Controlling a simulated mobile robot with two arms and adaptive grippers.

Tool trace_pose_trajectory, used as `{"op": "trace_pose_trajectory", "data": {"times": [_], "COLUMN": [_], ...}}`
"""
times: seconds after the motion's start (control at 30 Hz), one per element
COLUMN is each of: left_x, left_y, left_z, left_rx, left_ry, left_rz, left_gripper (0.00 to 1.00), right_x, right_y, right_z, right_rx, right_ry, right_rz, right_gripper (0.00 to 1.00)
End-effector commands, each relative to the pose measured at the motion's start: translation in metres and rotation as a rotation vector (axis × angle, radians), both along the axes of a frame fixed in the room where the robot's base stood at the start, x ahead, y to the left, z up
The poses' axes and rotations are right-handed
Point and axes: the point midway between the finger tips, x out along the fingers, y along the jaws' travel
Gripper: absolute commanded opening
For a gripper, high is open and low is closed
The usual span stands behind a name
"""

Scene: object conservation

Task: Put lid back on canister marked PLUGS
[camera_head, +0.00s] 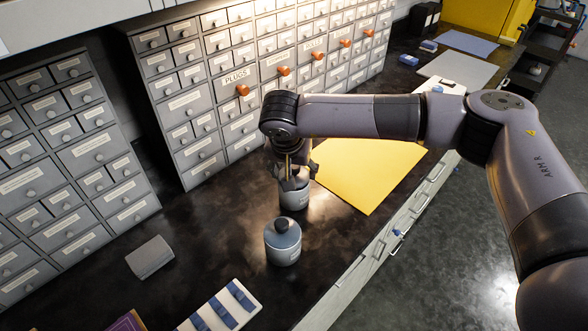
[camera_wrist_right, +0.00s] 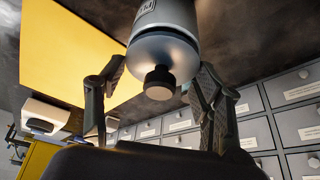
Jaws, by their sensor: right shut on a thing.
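In the head view, a grey canister (camera_head: 294,199) stands on the dark counter below my right gripper (camera_head: 290,181). In the right wrist view this canister (camera_wrist_right: 165,15) shows part of a label; only a letter or two can be made out. My right gripper (camera_wrist_right: 157,80) has its fingers on either side of a grey lid (camera_wrist_right: 163,50) with a dark knob (camera_wrist_right: 160,83) and is shut on it. The lid is at the canister's top; I cannot tell whether it is fully seated. A second grey canister (camera_head: 283,243), with its lid on, stands nearer. My left gripper is out of view.
Grey drawer cabinets (camera_head: 205,75) line the back, one drawer marked PLUGS (camera_head: 237,76) with an orange knob. A yellow sheet (camera_head: 365,170) lies beside the canisters. A grey box (camera_head: 150,257) and a white tray (camera_head: 252,301) with blue strips lie nearer.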

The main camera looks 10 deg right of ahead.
Motion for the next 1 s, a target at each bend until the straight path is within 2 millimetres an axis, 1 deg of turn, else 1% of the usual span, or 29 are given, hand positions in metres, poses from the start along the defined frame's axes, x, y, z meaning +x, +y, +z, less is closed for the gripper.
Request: {"op": "trace_pose_trajectory", "data": {"times": [0.47, 0.5, 0.83, 1.0], "left_x": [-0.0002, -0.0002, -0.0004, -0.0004], "left_y": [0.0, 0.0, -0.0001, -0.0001], "left_z": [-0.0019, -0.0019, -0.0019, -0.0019], "left_rx": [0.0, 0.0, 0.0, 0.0], "left_ry": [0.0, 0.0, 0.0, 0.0], "left_rz": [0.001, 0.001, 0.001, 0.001], "left_gripper": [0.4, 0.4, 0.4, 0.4], "right_x": [0.0002, 0.0002, 0.0001, 0.0001], "right_y": [0.0, 0.0, 0.0001, 0.0001], "right_z": [0.0005, 0.0004, 0.0002, 0.0001], "right_rx": [0.001, 0.001, 0.001, 0.001], "right_ry": [0.0, 0.0, 0.0, 0.0], "right_rz": [0.0, 0.0, 0.0, 0.0], "right_gripper": [0.32, 0.63, 0.85, 0.85]}}
